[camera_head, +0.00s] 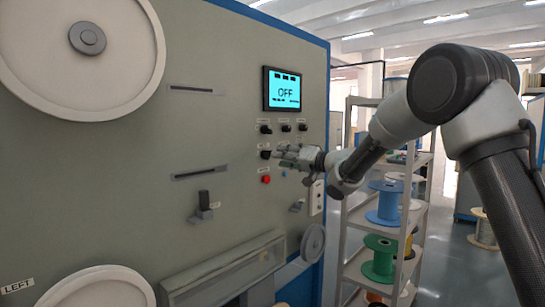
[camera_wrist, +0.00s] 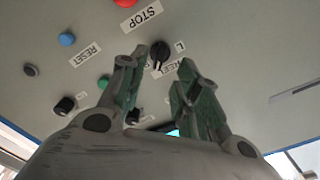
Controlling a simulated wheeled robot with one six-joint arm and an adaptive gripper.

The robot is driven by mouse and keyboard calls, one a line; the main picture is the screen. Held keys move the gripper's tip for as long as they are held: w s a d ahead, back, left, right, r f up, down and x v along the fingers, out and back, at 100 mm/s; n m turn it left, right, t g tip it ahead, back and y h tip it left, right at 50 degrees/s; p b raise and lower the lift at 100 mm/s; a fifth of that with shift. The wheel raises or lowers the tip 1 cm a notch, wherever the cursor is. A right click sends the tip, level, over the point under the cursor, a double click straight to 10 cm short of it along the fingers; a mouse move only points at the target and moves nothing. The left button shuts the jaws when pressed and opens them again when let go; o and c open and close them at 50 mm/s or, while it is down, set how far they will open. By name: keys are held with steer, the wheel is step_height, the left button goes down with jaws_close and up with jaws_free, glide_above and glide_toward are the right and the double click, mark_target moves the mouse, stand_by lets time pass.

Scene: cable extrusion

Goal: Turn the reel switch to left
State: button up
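The reel switch is a black knob (camera_wrist: 160,52) on the grey panel, with a partly covered label that seems to read REEL and an "L" mark beside it. It lies between and just beyond my fingertips in the wrist view. In the head view a black knob (camera_head: 265,154), apparently the same switch, sits left of my fingertips. My gripper (camera_wrist: 164,62) is open, its green-padded fingers spread on either side of the knob. I cannot tell whether they touch it. In the head view my gripper (camera_head: 283,151) points at the panel from the right.
A red button (camera_head: 265,179) sits below the knob, labelled STOP in the wrist view. More black knobs (camera_head: 286,128) and a screen (camera_head: 285,90) reading OFF are above. A blue button (camera_wrist: 67,39) and green button (camera_wrist: 104,81) are close by. A spool shelf (camera_head: 352,238) stands right.

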mark_target(267, 155)
steer(key=x, duration=0.6)
steer(key=shift+w+a, duration=0.1)
jaws_close()
